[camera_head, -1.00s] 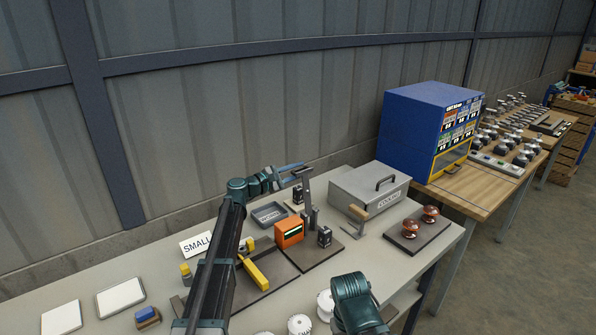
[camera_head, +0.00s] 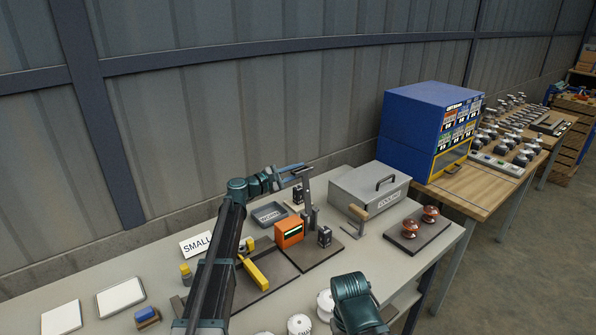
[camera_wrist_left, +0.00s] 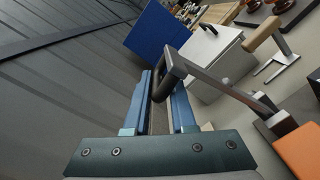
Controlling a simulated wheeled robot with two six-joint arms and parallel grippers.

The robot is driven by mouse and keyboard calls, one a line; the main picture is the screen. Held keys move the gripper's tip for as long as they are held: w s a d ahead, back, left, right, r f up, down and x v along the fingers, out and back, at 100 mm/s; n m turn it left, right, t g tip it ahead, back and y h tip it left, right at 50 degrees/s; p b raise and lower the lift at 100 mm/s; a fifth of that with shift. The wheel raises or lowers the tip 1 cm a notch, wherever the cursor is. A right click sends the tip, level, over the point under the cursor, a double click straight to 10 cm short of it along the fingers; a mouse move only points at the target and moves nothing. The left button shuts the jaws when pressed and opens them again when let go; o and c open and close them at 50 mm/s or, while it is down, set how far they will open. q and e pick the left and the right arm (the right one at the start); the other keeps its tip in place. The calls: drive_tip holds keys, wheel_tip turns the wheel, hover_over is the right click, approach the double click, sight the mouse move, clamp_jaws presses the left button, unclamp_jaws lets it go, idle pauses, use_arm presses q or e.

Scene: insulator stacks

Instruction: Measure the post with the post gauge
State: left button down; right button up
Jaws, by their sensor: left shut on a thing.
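My left gripper (camera_head: 299,170) is raised over the back of the table. It is shut on the dark grip (camera_wrist_left: 168,77) at the end of a grey metal arm (camera_head: 307,190). The arm stands close to upright beside an orange box with a small display (camera_head: 289,233), which looks like the post gauge. In the left wrist view the grey arm runs down to the orange part at the right edge. A small black block (camera_head: 324,236) stands right of the box; I cannot tell whether it is the post. My right gripper is outside the view; only its arm shows.
A grey lidded box (camera_head: 370,194) stands right of the gauge, with a wooden-handled tool (camera_head: 358,214) before it. Two brown insulators (camera_head: 420,221) sit on a dark plate. A grey tray (camera_head: 270,214), a SMALL sign (camera_head: 196,244) and white parts (camera_head: 299,324) are around it.

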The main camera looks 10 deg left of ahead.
use_arm(q)
drive_tip(key=shift+w+r, duration=0.15)
drive_tip(key=shift+r, duration=0.15)
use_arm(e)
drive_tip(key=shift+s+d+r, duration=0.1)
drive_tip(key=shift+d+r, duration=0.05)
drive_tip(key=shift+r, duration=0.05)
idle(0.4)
